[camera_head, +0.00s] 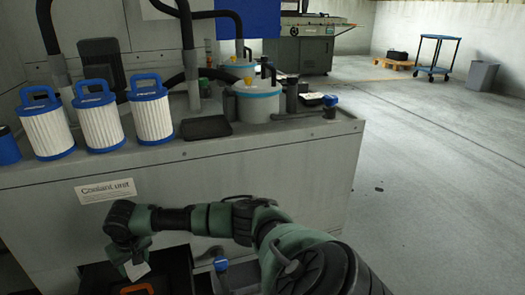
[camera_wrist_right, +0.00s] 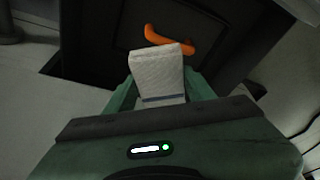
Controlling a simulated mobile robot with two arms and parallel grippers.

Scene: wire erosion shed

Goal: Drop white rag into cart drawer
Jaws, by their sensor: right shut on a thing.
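The white rag (camera_wrist_right: 158,75) hangs in my right gripper (camera_wrist_right: 155,97), which is shut on it. In the right wrist view the rag is a folded white cloth with a dark stripe near the fingers. In the head view the rag (camera_head: 137,270) shows small below my right gripper (camera_head: 130,258), in front of the coolant unit. Below and behind the rag is a dark box-like thing (camera_head: 176,268) with an orange handle (camera_wrist_right: 168,40); I cannot tell whether it is the cart drawer. The rag hangs over it, apparently apart from it. My left gripper is not in view.
The grey coolant unit (camera_head: 262,165) stands close in front, with several blue-handled filters (camera_head: 100,120), a black tray (camera_head: 205,127) and a pot (camera_head: 257,103) on top. Open floor (camera_head: 440,180) lies to the right, with a blue cart (camera_head: 437,55) far back.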

